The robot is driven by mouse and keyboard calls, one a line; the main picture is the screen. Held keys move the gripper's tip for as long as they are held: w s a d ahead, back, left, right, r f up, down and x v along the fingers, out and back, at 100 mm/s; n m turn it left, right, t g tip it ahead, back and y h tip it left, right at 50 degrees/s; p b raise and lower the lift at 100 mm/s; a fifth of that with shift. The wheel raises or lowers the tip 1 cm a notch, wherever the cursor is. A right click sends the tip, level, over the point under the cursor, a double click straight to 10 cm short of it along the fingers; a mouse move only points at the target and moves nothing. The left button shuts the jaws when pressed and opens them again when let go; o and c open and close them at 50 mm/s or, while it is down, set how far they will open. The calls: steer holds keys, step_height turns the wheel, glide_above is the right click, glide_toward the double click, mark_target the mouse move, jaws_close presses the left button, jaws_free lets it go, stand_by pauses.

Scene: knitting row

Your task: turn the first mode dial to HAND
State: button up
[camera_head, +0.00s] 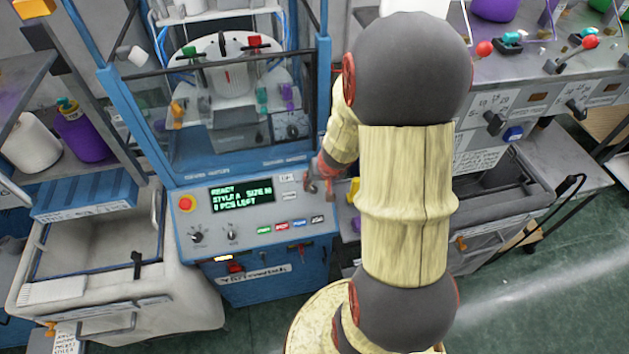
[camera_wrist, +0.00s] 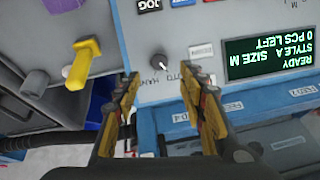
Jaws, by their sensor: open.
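The mode dial (camera_wrist: 158,62), a small dark knob with a light pointer mark, shows in the wrist view on the grey control panel. The panel appears upside down there. Its printed label (camera_wrist: 160,81), partly readable as HAND and TO, lies beside the knob. The pointer mark seems to lean to the lower right, towards the TO end. My gripper (camera_wrist: 160,78) is open and empty, with its fingertips either side of the label and the knob just beyond them; contact cannot be told. In the head view my gripper (camera_head: 318,180) is at the panel's right end and hides the dial.
A green-text display (camera_head: 240,195), a red stop button (camera_head: 185,203), two lower knobs and several coloured buttons share the panel (camera_head: 265,222). A yellow handle (camera_wrist: 84,64) protrudes near my gripper. Blue machine frame (camera_head: 322,80) rises behind. Another grey machine (camera_head: 530,80) stands at right.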

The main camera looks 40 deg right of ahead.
mark_target(314, 190)
steer(key=b+x, duration=0.3)
steer(key=x, duration=0.5)
steer(key=shift+s, duration=0.1)
steer(key=c, duration=0.3)
jaws_close()
